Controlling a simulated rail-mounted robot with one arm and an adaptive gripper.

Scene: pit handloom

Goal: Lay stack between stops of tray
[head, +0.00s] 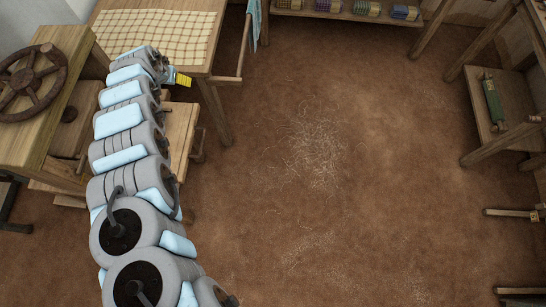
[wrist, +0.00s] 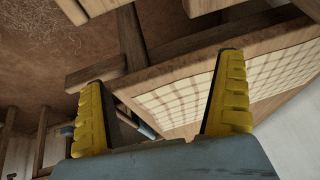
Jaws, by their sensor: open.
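My gripper (head: 180,79) is beside the wooden table (head: 208,68) at the upper left of the head view, near its edge and underside. In the wrist view my gripper (wrist: 163,98) shows two yellow fingers spread wide, with nothing held between them. Beyond the fingers, the table's checked cloth (wrist: 195,98) shows along the wooden edge. Several folded, coloured cloth bundles (head: 367,8) lie in a row on a low shelf at the top of the head view. I cannot tell which thing is the task's stack, and no tray with stops can be made out.
A cream checked cloth (head: 155,32) covers the tabletop. A wooden frame with a dark wheel (head: 32,82) stands at far left. A rack (head: 510,95) holding a green roll (head: 493,100) stands at right. The brown floor between is open, with loose pale fibres (head: 318,148).

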